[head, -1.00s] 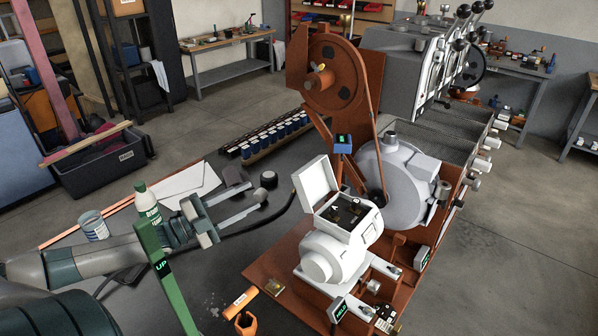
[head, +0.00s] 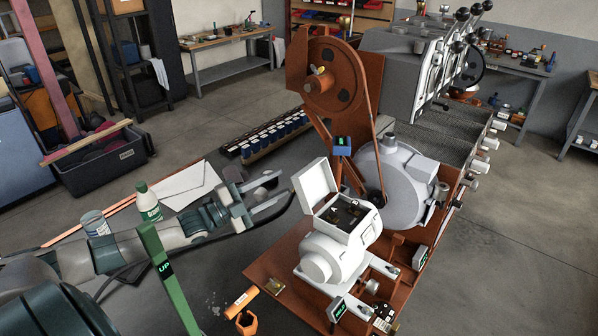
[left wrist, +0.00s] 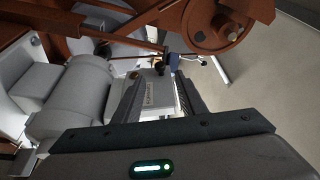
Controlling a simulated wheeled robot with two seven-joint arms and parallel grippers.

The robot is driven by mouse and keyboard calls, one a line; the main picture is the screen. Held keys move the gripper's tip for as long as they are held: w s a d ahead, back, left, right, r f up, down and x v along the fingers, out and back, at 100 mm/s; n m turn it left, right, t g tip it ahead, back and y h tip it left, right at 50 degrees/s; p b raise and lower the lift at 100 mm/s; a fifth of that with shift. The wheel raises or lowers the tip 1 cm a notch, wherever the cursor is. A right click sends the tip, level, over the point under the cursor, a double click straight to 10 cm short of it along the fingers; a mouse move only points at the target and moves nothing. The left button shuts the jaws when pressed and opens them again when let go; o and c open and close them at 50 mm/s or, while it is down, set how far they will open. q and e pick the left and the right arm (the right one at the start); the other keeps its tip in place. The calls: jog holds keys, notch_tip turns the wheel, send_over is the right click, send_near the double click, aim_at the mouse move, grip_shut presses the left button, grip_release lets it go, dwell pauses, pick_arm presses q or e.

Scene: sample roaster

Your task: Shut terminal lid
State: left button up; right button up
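The terminal lid (head: 315,186) is a white square cover. It stands open, tilted up from the white motor's terminal box (head: 350,219), whose dark inside with terminals shows. My left gripper (head: 284,190) is left of the lid in the head view, its two fingers spread apart and empty, pointing towards the lid. In the left wrist view, the fingers (left wrist: 158,84) are open, with a pale box-like surface bearing a label beyond and between them. I cannot tell whether that surface is lid or box, nor whether a finger touches it. My right gripper is not in view.
A rust-coloured frame with a belt wheel (head: 336,78) rises behind the box. A grey rounded housing (head: 398,185) stands to its right. A green post marked UP (head: 168,280) is in front. A bottle (head: 148,203) and a can (head: 95,224) stand left, near my left arm.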

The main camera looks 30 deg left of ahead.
aim_at(299, 173)
pick_arm(q)
jog(key=p+x, duration=0.2)
jog(key=x, duration=0.5)
jog(key=shift+w+d+r, duration=0.1)
jog(key=shift+w+d, duration=0.05)
jog(key=shift+w, duration=0.15)
grip_shut()
